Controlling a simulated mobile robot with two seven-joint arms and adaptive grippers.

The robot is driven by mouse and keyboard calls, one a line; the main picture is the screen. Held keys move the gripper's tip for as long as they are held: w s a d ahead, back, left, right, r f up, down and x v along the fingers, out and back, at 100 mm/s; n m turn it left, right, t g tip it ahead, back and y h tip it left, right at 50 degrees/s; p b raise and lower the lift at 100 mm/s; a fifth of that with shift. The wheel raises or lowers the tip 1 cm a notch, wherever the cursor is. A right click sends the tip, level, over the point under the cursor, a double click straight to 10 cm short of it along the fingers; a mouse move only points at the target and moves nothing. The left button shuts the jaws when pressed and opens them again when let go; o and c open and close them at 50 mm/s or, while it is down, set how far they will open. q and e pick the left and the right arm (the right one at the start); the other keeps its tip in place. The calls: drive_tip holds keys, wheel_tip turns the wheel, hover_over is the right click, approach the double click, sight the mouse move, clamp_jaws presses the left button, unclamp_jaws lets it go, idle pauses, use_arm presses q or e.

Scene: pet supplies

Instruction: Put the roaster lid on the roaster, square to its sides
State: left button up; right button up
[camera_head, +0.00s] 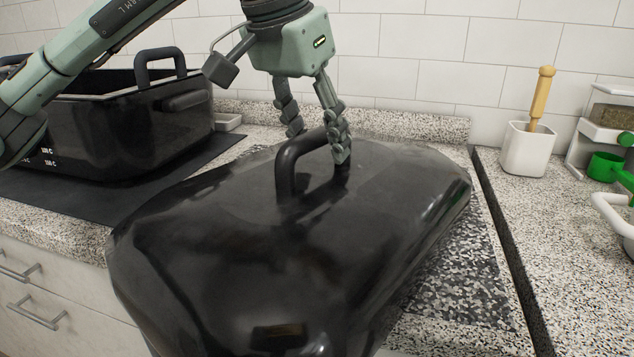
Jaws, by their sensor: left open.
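The roaster lid (220,235) is large, glossy and black, with an arched handle (285,172) on top. It fills the middle foreground, over the speckled counter. I cannot tell whether its whole rim rests on the counter. My left gripper (320,148) points down at the handle, with its fingers open around the handle's far part; whether they touch it is unclear. The roaster (150,125) is a black, open-topped pan with upright loop handles at the left back. My left arm hides part of it. My right gripper is not in view.
The roaster stands on a dark flat panel (105,195). At the right are a white pot (527,150) with a wooden-handled tool, a white rack (590,135) and a green scoop (603,166). A dark gap (510,245) crosses the counter. A tiled wall closes the back.

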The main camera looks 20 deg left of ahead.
use_arm(q)
drive_tip(key=shift+f, duration=0.25)
idle(0.5)
clamp_jaws()
drive_tip(key=shift+r, duration=0.1)
idle(0.4)
